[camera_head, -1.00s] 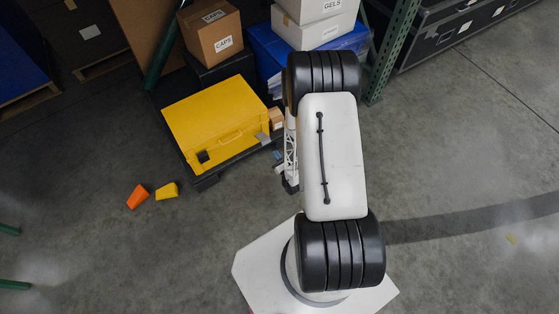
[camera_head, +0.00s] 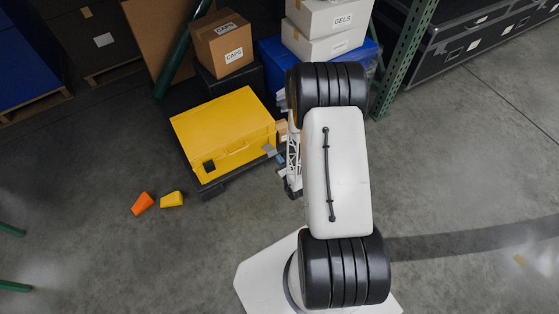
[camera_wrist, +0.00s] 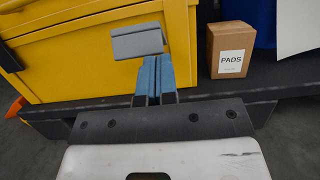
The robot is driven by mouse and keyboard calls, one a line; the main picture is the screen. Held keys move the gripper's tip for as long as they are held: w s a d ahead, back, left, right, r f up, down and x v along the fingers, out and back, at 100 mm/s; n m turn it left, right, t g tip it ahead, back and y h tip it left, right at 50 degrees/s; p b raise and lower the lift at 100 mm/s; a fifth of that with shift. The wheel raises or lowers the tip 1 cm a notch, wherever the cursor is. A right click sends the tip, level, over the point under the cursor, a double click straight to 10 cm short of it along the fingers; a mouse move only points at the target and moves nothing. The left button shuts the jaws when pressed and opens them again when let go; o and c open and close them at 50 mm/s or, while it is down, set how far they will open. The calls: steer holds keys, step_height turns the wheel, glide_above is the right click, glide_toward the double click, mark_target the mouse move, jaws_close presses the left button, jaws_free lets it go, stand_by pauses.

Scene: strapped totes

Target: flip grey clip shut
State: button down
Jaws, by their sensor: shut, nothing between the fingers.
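The yellow tote (camera_head: 224,130) stands on a dark low platform, and its front fills the left of the wrist view (camera_wrist: 85,60). The grey clip (camera_wrist: 137,41) is a flat plate near the tote's right front corner, standing out from the yellow wall. It also shows small in the head view (camera_head: 269,150). A black clip (camera_head: 209,166) is at the tote's left front. My gripper (camera_wrist: 155,62) is shut and empty, its blue fingertips together just below and right of the grey clip. Whether they touch it I cannot tell. In the head view my arm partly hides the gripper.
A small PADS box (camera_wrist: 230,50) stands right of the tote on the platform (camera_wrist: 280,78). A CAPS box (camera_head: 221,43) and white GELS boxes (camera_head: 328,25) are behind. Orange (camera_head: 142,203) and yellow (camera_head: 172,199) wedges lie on open floor at left.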

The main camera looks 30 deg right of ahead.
mark_target(276, 152)
steer(key=shift+w+r+g, duration=0.1)
steer(key=shift+r+g, duration=0.35)
steer(key=shift+g, duration=0.35)
steer(key=shift+w+r+g, duration=0.1)
steer(key=shift+r+g, duration=0.35)
steer(key=shift+g, duration=0.35)
steer(key=shift+r, duration=0.1)
steer(key=shift+w+r+g, duration=0.2)
steer(key=shift+r+g, duration=0.45)
steer(key=shift+g, duration=0.05)
steer(key=shift+w+r+g, duration=0.4)
steer(key=shift+r+g, duration=0.15)
steer(key=shift+r, duration=0.15)
steer(key=shift+w+r+g, duration=0.4)
steer(key=shift+r+g, duration=0.1)
steer(key=shift+r, duration=0.2)
steer(key=shift+w+r+g, duration=0.4)
steer(key=shift+r+g, duration=0.15)
steer(key=shift+r, duration=0.15)
steer(key=shift+w+r, duration=0.85)
steer(key=shift+w, duration=0.15)
steer(key=shift+r, duration=0.2)
steer(key=shift+r, duration=0.55)
